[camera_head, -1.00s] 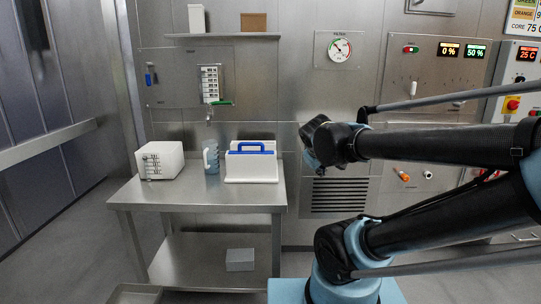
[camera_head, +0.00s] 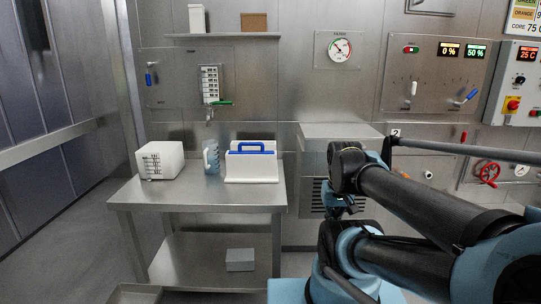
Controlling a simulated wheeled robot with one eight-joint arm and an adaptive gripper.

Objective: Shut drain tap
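A small tap with a green lever (camera_head: 221,103) sits at the foot of the level gauge (camera_head: 209,84) on the back wall. Its lever lies level and points right, and a short spout (camera_head: 209,114) hangs below it. No label that I can read names it as the drain tap. My gripper (camera_head: 342,208) is dark, small and partly hidden by my own arm. It hangs in front of the vented cabinet, right of the table and well apart from the green lever. Its fingers are too unclear to tell open from shut.
A steel table (camera_head: 190,198) below the gauge holds a white box (camera_head: 160,160), a clear jug (camera_head: 211,158) and a white caddy with a blue handle (camera_head: 251,164). Other controls are a blue lever (camera_head: 150,76), another blue lever (camera_head: 466,97) and a red handwheel (camera_head: 488,173).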

